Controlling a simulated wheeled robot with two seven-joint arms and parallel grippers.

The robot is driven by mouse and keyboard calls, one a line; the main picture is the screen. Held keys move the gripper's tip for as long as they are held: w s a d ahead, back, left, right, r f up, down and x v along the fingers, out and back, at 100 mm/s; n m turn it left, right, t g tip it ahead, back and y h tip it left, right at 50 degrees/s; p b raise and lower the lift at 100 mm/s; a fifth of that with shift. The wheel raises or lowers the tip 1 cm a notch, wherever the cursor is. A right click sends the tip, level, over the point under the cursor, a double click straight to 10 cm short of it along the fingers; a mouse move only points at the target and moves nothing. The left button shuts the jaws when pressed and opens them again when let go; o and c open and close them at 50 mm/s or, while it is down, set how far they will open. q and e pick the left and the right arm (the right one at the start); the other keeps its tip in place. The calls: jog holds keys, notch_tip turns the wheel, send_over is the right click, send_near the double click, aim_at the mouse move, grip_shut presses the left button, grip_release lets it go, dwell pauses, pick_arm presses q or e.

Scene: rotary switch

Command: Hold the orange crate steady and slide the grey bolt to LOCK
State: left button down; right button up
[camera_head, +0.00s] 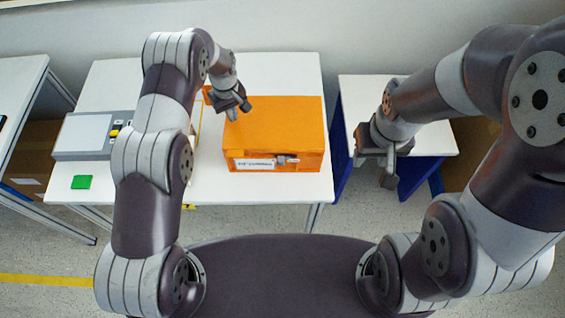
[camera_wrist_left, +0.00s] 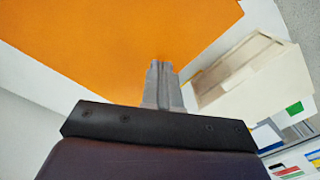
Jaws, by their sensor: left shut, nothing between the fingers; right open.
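The orange crate (camera_head: 280,125) stands on the white table, its front facing me. The grey bolt (camera_head: 287,160) sits on its front face, right of a white label (camera_head: 254,164) too small to read. My left gripper (camera_head: 238,112) is shut and empty at the crate's far left top edge; I cannot tell whether it touches. In the left wrist view its closed fingers (camera_wrist_left: 161,85) show in front of the orange surface (camera_wrist_left: 130,45). My right gripper (camera_head: 375,175) is open and empty, right of the crate and apart from it, fingers pointing down.
A grey box with a light top (camera_head: 85,135) and a green block (camera_head: 81,182) lie on the left of the white table (camera_head: 270,190). A small white table with blue legs (camera_head: 432,140) stands to the right, with a gap between.

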jog(key=shift+o, duration=0.2)
jog(key=shift+f+b, duration=0.3)
jog(key=shift+f, duration=0.1)
dwell(0.7)
jog(key=t, duration=0.4)
send_near(281, 165)
notch_tip(281, 165, up, 5)
jog(key=d, duration=0.3)
jog(key=w+a+f+t, duration=0.1)
jog(key=f, duration=0.3)
jog(key=w+a+f+t, duration=0.1)
jog(key=f, duration=0.3)
jog(key=w+a+f+t, duration=0.1)
jog(key=f, duration=0.3)
jog(key=shift+s, duration=0.1)
grip_shut()
